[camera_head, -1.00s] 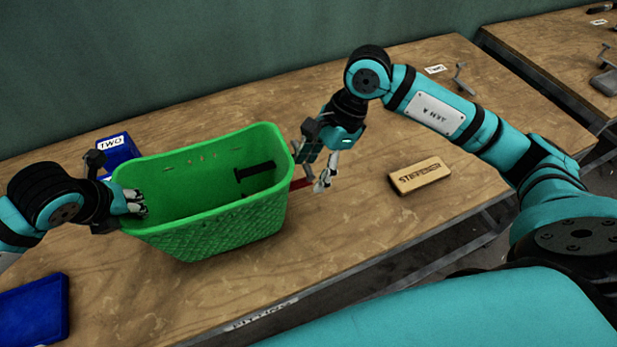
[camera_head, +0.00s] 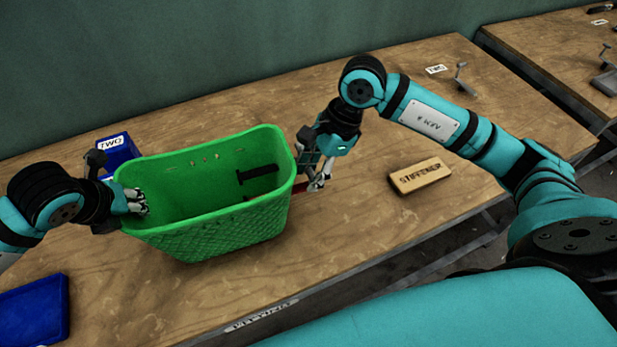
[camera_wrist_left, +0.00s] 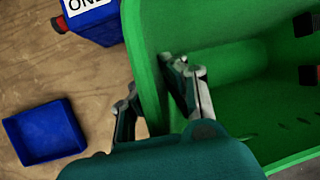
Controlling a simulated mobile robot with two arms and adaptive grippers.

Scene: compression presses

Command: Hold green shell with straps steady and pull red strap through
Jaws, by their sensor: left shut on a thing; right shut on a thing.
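The green shell (camera_head: 215,232), an open basket-like tub, stands upright on the wooden table. A black strap (camera_head: 258,172) crosses the inside of its right wall, with a small dark red piece (camera_head: 247,198) lower down. My left gripper (camera_head: 138,202) is shut on the shell's left wall; in the left wrist view its fingers (camera_wrist_left: 160,100) straddle the green rim. My right gripper (camera_head: 322,180), just outside the right wall, is shut on the red strap (camera_head: 300,187), which shows between the fingers and the shell. Where the strap passes through the wall is hard to make out.
A blue bin labelled TWO (camera_head: 118,150) stands behind the shell's left end. Another blue bin (camera_head: 35,310) is at front left. A wooden block marked STIFFENER (camera_head: 420,176) lies to the right. The table in front of the shell is clear.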

